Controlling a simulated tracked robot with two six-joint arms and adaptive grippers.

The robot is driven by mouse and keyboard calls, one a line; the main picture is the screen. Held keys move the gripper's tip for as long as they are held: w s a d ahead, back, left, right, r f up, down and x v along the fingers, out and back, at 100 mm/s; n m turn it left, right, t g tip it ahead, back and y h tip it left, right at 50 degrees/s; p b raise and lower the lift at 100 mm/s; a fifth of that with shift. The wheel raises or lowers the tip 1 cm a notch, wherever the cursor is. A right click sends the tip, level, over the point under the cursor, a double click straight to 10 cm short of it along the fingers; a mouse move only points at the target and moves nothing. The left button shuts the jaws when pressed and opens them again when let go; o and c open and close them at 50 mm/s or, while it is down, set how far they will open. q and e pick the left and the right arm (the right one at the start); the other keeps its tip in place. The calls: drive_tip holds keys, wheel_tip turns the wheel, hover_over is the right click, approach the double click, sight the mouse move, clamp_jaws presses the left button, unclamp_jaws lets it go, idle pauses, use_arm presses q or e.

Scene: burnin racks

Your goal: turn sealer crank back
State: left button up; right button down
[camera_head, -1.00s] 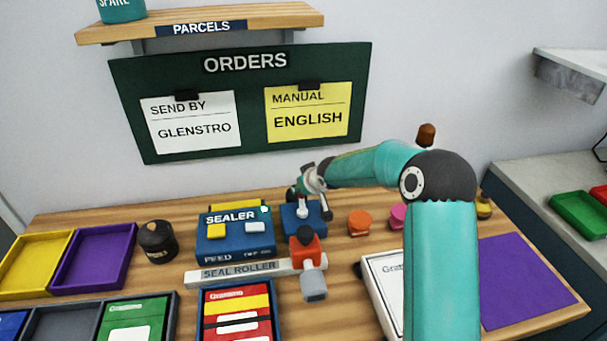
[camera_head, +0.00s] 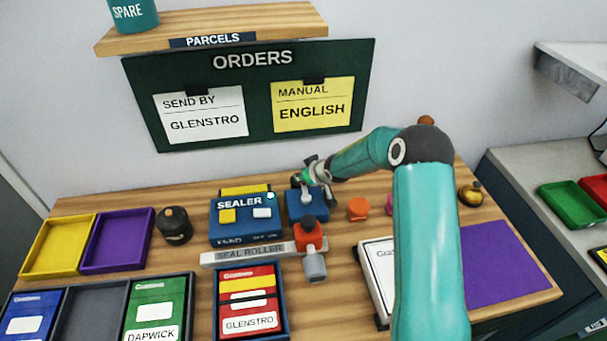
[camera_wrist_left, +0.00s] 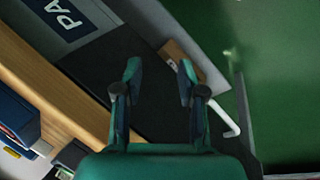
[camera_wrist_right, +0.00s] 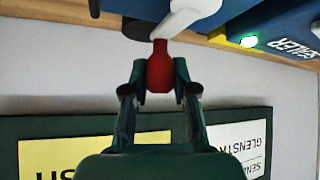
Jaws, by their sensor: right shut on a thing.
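The sealer (camera_head: 240,232) is a blue box with a yellow and a white button and a small lit green lamp. A smaller blue block (camera_head: 298,207) stands to its right and carries the crank. In the right wrist view the crank has a white arm (camera_wrist_right: 192,10) and a red handle (camera_wrist_right: 159,72). My right gripper (camera_wrist_right: 160,72) is shut on the red handle. In the head view this gripper (camera_head: 308,182) is small at the blue block and partly hides the crank. My left gripper (camera_wrist_left: 158,75) is open and empty in the left wrist view, away from the sealer.
The seal roller (camera_head: 250,255), with its red and grey piece (camera_head: 311,243), lies in front of the sealer. An orange object (camera_head: 358,209) stands to the right. A tray of boxes (camera_head: 105,281) is at front left. A purple mat (camera_head: 500,262) lies clear at right.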

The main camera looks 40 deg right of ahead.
drive_tip(key=c, duration=0.9)
unclamp_jaws()
drive_tip(key=v, duration=1.2)
